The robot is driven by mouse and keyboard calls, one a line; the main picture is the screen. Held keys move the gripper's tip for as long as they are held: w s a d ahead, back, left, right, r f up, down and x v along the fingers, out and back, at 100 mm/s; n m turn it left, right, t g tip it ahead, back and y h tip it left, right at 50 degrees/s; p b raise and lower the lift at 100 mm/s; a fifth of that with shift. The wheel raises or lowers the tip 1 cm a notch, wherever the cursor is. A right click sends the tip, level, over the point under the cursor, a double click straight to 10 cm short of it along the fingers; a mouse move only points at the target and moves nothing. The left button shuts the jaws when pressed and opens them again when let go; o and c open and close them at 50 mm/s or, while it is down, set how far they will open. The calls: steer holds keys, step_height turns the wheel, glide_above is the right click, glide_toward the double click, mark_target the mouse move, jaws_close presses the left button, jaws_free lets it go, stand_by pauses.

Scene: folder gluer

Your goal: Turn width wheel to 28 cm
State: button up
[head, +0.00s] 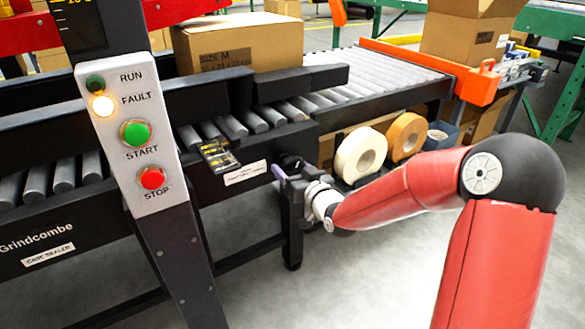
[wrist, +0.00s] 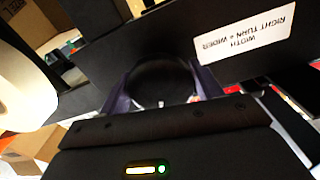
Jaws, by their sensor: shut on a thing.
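The width wheel (wrist: 160,82) is a dark round knob on the side of the black case sealer. My gripper (wrist: 163,92) has its purple fingers closed on either side of it. In the head view my gripper (head: 280,172) reaches the machine's side from the right and largely covers the wheel. A white label (wrist: 242,38) beside the wheel, upside down in the wrist view, reads "WIDTH RIGHT TURN = WIDER". A small dark plate with yellow marks (head: 218,157) sits left of the wheel in the head view; its reading is too small to tell.
A control post (head: 135,130) stands at the left with its FAULT lamp (head: 103,106) lit. A size M carton (head: 240,45) rests on the roller conveyor (head: 370,75). Tape rolls (head: 361,153) stand close beyond my wrist. The grey floor in front is clear.

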steer(key=m+p, duration=0.1)
steer(key=m, duration=0.2)
steer(key=shift+m, duration=0.4)
steer(key=m+p, duration=0.2)
steer(key=m, duration=0.1)
steer(key=shift+r, duration=0.1)
steer(key=m+p, duration=0.1)
steer(key=m, duration=0.3)
steer(key=shift+s+g+p, duration=0.1)
steer(key=shift+g+p, duration=0.2)
steer(key=shift+p, duration=0.1)
steer(key=shift+m+p, duration=0.65)
steer(key=shift+m, duration=0.75)
steer(key=shift+a, duration=0.1)
steer(key=o, duration=1)
